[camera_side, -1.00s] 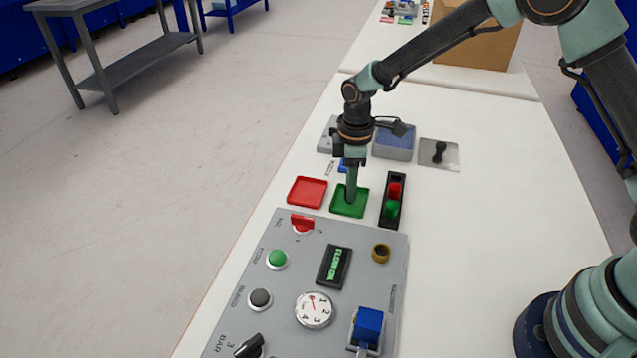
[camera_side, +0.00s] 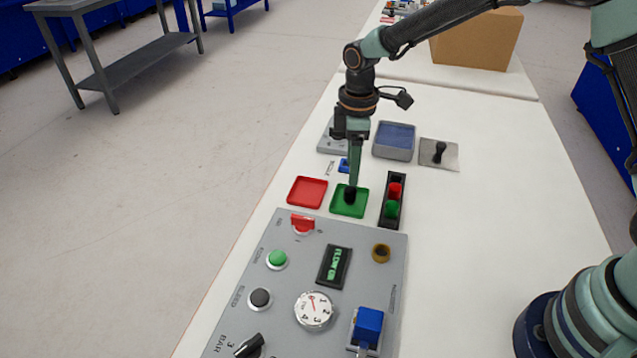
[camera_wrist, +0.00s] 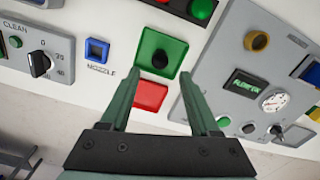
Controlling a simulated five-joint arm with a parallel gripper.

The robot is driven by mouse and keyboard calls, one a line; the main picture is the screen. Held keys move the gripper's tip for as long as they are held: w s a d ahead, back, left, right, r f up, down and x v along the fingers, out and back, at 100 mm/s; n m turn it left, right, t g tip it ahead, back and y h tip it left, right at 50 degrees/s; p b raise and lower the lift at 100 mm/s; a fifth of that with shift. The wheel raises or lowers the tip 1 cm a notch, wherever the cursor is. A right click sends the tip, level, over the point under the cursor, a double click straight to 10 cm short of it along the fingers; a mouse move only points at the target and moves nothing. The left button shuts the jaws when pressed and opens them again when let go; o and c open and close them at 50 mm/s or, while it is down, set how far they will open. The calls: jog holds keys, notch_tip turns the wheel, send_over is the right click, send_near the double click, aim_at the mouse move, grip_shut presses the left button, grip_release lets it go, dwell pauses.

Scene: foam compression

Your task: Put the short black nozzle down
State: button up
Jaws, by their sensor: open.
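The short black nozzle (camera_side: 350,194) stands in the green tray (camera_side: 341,211). In the wrist view the nozzle (camera_wrist: 160,59) shows as a dark round shape in the middle of the green tray (camera_wrist: 146,42). My gripper (camera_side: 353,181) is open and just above the nozzle, pointing down. In the wrist view its two fingers (camera_wrist: 158,88) are spread apart with nothing between them, and the nozzle lies beyond their tips.
A red tray (camera_side: 307,192) is left of the green one. A black holder (camera_side: 386,221) with a red and a green piece stands on its right. A grey control panel (camera_side: 280,325) fills the front. A blue-topped box (camera_side: 394,139) and a grey plate with a black piece (camera_side: 450,160) are behind.

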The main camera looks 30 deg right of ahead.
aim_at(351, 189)
jog(key=s+d+r+m+t, duration=0.1)
jog(key=s+d+r+m, duration=0.2)
jog(key=r, duration=0.5)
jog(key=s+d+r+m+t, duration=0.1)
jog(key=s+d+r+m, duration=0.15)
jog(key=r, duration=0.45)
jog(key=s+d+r+m+t, duration=0.1)
jog(key=s+d+m, duration=0.2)
jog(key=s, duration=0.2)
jog(key=s+d+m+t, duration=0.2)
jog(key=s+d+m, duration=0.1)
jog(key=s, duration=0.3)
jog(key=shift+s+d+r+t, duration=0.15)
jog(key=shift+d+r+t, duration=0.1)
jog(key=shift+r+t, duration=0.1)
jog(key=shift+m, duration=0.25)
